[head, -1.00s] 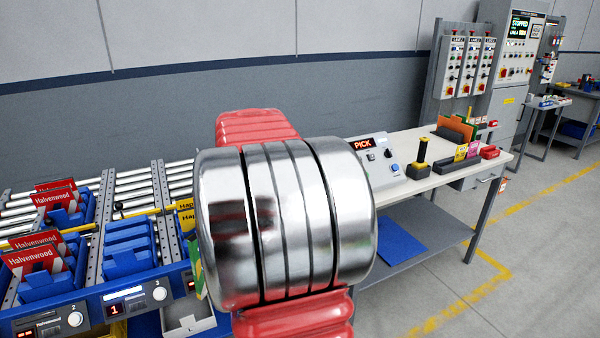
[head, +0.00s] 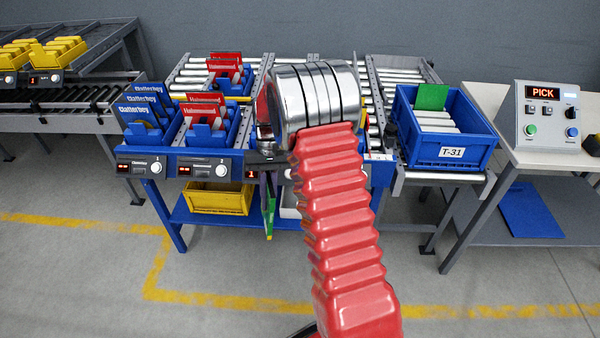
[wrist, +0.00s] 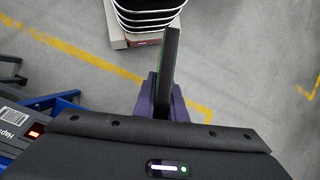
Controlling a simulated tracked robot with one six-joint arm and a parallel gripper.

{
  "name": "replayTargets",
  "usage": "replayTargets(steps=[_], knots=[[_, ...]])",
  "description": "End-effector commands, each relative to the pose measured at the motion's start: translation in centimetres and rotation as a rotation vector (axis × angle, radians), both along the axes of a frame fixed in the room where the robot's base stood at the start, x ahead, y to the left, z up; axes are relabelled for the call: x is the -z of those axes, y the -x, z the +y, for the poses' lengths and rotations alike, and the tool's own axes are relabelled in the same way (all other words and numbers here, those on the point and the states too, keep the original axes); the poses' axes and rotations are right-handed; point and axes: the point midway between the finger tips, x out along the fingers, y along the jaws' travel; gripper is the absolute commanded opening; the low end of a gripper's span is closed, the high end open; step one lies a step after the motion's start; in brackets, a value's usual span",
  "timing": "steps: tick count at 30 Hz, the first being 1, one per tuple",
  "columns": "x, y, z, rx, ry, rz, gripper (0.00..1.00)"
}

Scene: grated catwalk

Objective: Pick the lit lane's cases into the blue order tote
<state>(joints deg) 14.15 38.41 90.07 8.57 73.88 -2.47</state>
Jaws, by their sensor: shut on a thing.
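My gripper (wrist: 164,100) has its purple fingers shut on a thin green case (wrist: 169,70), seen edge-on in the wrist view. In the head view the case (head: 269,208) hangs upright, green with a yellow edge, in front of the rack; the chrome wrist hides most of my gripper. The blue order tote (head: 470,152), labelled T-31, stands to the right with a green piece (head: 432,97) standing up in it. Blue Clatterbey cases (head: 140,105) and red Halvenwood cases (head: 205,108) stand in lanes with red displays. A third lane is mostly hidden behind my arm; which lane is lit is unclear.
A console (head: 545,117) showing PICK stands on the bench at right. A yellow bin (head: 218,198) sits on the shelf under the lanes. Another rack with yellow cases (head: 55,50) stands at far left. The floor in front is clear, with yellow lines.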

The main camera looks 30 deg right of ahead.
Motion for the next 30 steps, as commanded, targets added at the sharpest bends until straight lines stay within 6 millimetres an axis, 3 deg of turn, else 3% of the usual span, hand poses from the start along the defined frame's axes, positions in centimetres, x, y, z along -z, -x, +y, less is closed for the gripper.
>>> replayTargets(steps=[3, 10, 30], knots=[[3.4, -0.1, 4.0, -0.110, -0.003, 0.006, 0.00], [7.3, 0.4, 8.7, -0.229, -0.003, 0.003, 0.00], [7.9, 0.6, 9.6, -0.248, -0.002, 0.001, 0.00]])
